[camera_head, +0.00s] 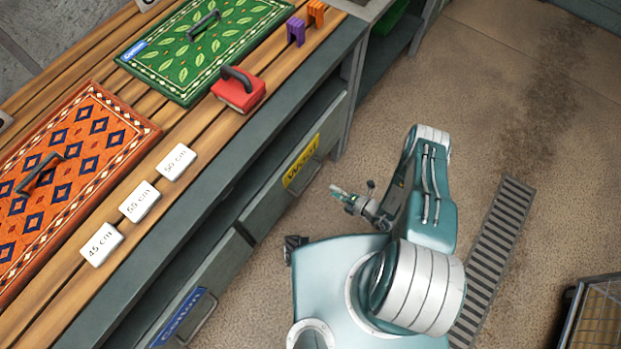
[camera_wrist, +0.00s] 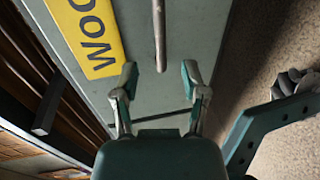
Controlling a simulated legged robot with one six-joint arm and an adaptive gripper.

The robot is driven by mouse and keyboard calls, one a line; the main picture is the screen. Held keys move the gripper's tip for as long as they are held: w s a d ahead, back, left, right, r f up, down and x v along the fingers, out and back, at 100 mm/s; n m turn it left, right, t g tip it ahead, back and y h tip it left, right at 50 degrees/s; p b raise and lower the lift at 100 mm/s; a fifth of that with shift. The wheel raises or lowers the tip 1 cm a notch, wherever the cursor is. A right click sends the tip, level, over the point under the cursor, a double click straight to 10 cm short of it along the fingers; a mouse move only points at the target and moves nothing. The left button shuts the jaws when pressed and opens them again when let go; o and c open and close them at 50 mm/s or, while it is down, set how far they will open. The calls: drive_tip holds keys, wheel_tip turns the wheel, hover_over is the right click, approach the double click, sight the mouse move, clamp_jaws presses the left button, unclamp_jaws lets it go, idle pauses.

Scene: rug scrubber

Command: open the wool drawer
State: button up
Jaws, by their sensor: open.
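The wool drawer (camera_head: 265,211) is a grey-green front under the bench, with a yellow label (camera_head: 301,161) and a bar handle (camera_head: 304,178). It looks shut. In the wrist view, the drawer front (camera_wrist: 132,22) fills the middle, with the yellow label (camera_wrist: 88,35) at upper left. The handle (camera_wrist: 160,32) runs down from the top edge and ends just ahead of the space between my fingertips. My gripper (camera_wrist: 160,72) is open and empty. In the head view, my gripper (camera_head: 338,192) is in front of the drawer, just right of the handle.
A cotton drawer with a blue label (camera_head: 180,317) is at lower left. On the bench are a green rug (camera_head: 170,72), an orange rug (camera_head: 105,115), a red scrubber (camera_head: 237,95) and white size cards (camera_head: 139,202). A floor grate (camera_head: 495,255) and wire cart (camera_head: 598,325) are right.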

sight(310, 178)
drive_tip(key=x, duration=1)
drive_tip(key=shift+w+a+f, duration=0.1)
drive_tip(key=shift+w+a, duration=0.1)
drive_tip(key=shift+a, duration=0.15)
clamp_jaws()
